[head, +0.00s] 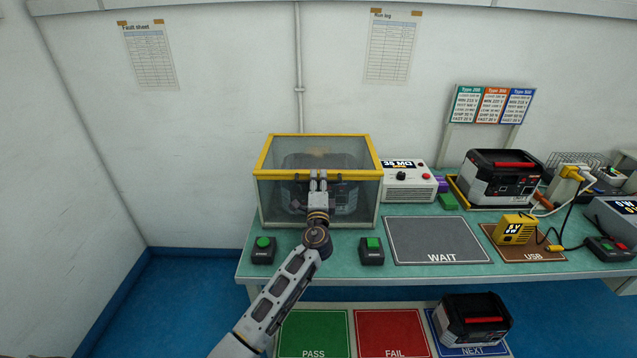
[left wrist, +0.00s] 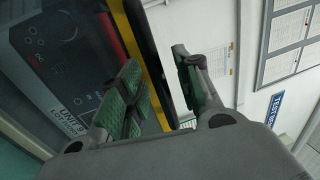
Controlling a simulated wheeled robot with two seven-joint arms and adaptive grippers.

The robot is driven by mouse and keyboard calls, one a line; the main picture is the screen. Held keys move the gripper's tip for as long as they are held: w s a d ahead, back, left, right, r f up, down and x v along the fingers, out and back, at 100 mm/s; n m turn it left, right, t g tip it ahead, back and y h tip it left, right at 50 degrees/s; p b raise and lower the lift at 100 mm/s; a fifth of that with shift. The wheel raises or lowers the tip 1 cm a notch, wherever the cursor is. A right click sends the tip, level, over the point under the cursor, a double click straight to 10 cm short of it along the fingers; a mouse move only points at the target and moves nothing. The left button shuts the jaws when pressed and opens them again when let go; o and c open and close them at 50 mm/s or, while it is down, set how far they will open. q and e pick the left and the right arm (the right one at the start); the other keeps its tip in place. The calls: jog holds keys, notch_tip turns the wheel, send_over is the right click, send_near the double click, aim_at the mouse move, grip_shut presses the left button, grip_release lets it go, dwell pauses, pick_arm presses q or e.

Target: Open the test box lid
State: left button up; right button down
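The test box (head: 264,205) is a clear-walled case at the left end of the bench, with a dark unit (head: 345,200) inside. Its yellow-framed lid (head: 262,154) lies down on top, shut. My left gripper (head: 318,178) is at the lid's front edge, near the middle, and hides part of it. In the left wrist view, my left gripper's green-padded fingers (left wrist: 160,90) are apart, with the yellow lid edge (left wrist: 141,50) passing between them. I cannot tell whether either finger touches it. My right gripper is not in view.
Green-button boxes (head: 263,250) (head: 372,251) stand at the box's front corners. A white meter (head: 408,185) is to its right, then a grey WAIT mat (head: 434,240), empty. Another power unit (head: 500,178) and cabled devices fill the bench's right. Wall behind the box is close.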

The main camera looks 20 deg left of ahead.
pick_arm(q)
grip_shut()
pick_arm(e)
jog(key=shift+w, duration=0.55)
pick_arm(q)
jog(key=shift+r, duration=0.2)
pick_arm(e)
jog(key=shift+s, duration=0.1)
